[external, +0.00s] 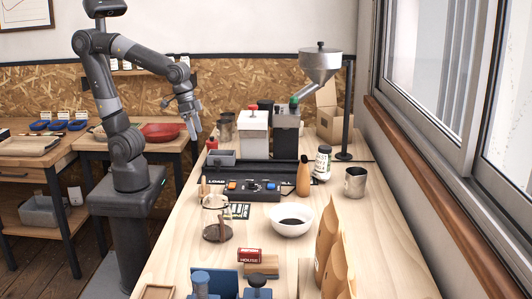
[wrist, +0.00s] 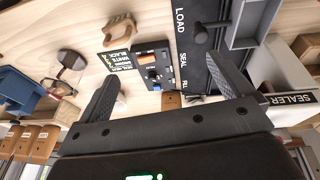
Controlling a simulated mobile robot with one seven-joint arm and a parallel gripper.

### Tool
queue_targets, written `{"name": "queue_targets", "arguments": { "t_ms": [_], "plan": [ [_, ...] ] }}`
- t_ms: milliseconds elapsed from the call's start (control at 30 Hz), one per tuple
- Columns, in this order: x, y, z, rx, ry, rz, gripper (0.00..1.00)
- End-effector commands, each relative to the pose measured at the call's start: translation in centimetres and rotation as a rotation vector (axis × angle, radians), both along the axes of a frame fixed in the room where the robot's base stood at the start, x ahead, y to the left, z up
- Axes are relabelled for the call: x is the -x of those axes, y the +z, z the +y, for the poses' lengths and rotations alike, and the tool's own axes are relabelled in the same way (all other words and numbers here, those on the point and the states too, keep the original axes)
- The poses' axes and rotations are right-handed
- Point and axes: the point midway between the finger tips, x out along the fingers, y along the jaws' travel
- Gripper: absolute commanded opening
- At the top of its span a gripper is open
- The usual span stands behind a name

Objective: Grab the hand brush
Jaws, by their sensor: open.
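A narrow upright wooden piece (external: 204,187) stands near the bench's left edge in the external view. A tan wooden block (external: 262,267) lies by the red tin at the front. My gripper (external: 196,131) hangs above the bench's left edge, apart from everything. In the wrist view its fingers (wrist: 168,88) are spread wide with nothing held between them.
The black sealer (external: 262,168) and its control box (external: 252,190) cross the bench's middle. A glass carafe (external: 215,218), white bowl (external: 290,222), red tin (external: 251,254) and paper bags (external: 330,245) stand nearer the front. A grey tray (external: 221,158) and grinder (external: 286,135) are farther back.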

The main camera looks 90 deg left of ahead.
Motion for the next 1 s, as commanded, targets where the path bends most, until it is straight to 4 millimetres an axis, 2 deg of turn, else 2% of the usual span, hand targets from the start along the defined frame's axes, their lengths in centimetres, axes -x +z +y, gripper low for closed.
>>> {"name": "queue_targets", "arguments": {
  "t_ms": [100, 300, 500, 667, 900, 1000],
  "plan": [
    [-1.6, -1.9, -2.9, 0.0, 0.012, 0.085, 0.96],
    [-3.2, -5.3, -7.4, -0.025, 0.049, 0.197, 0.96],
    [-3.8, -7.6, -10.3, -0.055, 0.079, 0.256, 0.96],
    [-3.8, -8.7, -11.0, -0.064, 0.087, 0.271, 0.96],
    [-3.8, -12.4, -11.0, -0.066, 0.088, 0.272, 0.96],
    [-3.9, -13.4, -11.0, -0.065, 0.088, 0.27, 0.96]
  ]
}}
